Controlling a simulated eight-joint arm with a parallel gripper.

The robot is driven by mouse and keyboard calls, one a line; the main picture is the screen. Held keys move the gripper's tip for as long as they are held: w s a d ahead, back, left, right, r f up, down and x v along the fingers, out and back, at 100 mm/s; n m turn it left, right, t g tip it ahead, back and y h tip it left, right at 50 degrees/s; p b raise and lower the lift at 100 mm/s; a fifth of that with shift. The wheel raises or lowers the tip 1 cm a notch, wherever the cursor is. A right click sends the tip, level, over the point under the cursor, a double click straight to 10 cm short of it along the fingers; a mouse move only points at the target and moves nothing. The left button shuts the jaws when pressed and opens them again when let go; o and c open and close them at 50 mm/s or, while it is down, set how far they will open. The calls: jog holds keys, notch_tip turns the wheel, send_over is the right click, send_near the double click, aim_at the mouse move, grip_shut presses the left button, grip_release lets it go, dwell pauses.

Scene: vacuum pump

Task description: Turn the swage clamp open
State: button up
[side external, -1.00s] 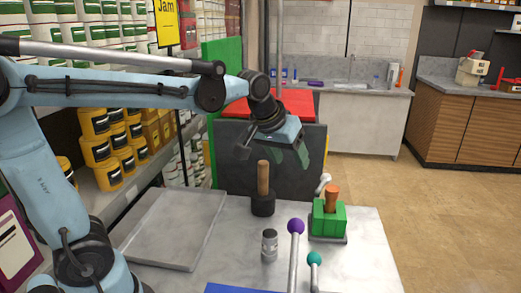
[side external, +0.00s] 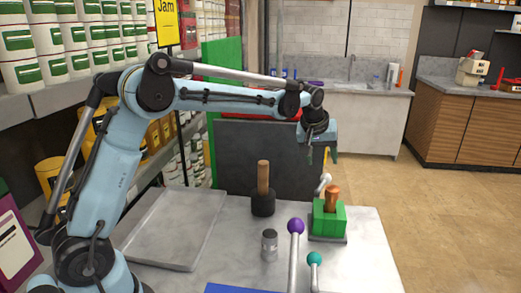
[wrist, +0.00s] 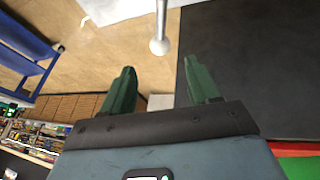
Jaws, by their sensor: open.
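A lever with a pale ball end (side external: 324,182) stands at the table's back edge, just behind a green block (side external: 328,220) holding a copper-brown peg (side external: 333,196). I cannot tell for sure which part is the swage clamp. My gripper (side external: 326,157) hangs above and behind the lever, pointing down. In the wrist view its two green fingers are apart and empty (wrist: 160,78). The lever's ball (wrist: 159,46) lies ahead of the gap between the fingertips, not between them. The lever's base is hidden in the side view.
A black cylinder with a wooden handle (side external: 263,190), a metal cylinder (side external: 269,245), a purple-knobbed lever (side external: 295,226) and a teal-knobbed lever (side external: 314,260) stand on the table. An empty grey tray (side external: 172,230) lies left. A dark panel (side external: 255,150) stands behind the table.

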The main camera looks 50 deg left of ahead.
aim_at(325, 175)
jog(key=x, duration=0.8)
jog(key=shift+f, duration=0.3)
grip_shut()
